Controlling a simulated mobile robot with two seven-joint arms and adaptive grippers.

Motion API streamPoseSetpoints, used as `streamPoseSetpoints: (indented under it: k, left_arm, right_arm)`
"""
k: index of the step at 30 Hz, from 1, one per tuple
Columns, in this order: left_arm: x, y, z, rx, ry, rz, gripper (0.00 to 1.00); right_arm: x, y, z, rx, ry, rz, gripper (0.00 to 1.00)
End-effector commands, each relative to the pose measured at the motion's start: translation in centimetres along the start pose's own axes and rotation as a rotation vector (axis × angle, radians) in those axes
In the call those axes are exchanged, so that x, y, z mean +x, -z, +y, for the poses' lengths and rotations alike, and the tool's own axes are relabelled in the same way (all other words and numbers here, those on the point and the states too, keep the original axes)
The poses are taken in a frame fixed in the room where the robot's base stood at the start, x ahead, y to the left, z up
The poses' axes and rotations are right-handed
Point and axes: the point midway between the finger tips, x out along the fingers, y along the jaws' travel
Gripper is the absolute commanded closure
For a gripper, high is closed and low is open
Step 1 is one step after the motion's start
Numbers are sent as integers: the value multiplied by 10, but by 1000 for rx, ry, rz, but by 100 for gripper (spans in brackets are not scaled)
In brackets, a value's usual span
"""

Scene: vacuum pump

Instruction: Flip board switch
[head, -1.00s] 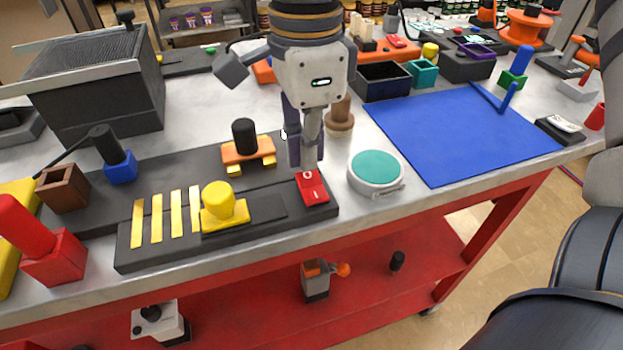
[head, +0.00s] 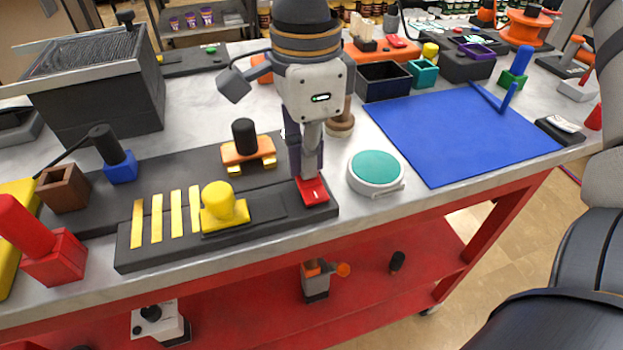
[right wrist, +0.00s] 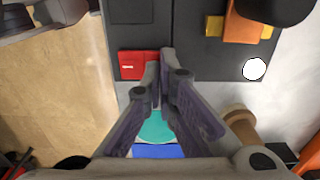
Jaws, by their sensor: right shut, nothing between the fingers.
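The black board (head: 150,250) lies along the front of the table, with a red rocker switch (head: 315,193) at its right end. My right gripper (head: 307,177) is shut and empty, pointing down. Its fingertips are at the switch's far part and hide some of it; they look to be touching, but the exact contact is hidden. In the right wrist view, the red switch (right wrist: 132,66) with a small white mark lies just left of the closed fingertips (right wrist: 161,68). My left gripper is not seen.
A yellow knob (head: 220,202) and several yellow strips sit on the same board. A round teal-topped dish (head: 376,169) stands close right of the switch. An orange block with a black knob (head: 246,145) is behind. The blue mat (head: 465,135) is bare in the middle.

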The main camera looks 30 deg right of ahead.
Motion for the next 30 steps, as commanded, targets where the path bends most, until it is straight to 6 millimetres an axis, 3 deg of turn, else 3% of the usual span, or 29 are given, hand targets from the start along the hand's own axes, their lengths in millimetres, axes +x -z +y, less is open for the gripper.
streamPoseSetpoints:
  k: [12, 30]
  left_arm:
    - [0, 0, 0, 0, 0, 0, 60]
    - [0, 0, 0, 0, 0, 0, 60]
  right_arm:
    - [4, 0, 0, 0, 0, 1, 100]
    - [-58, 0, 0, 1, 2, 0, 100]
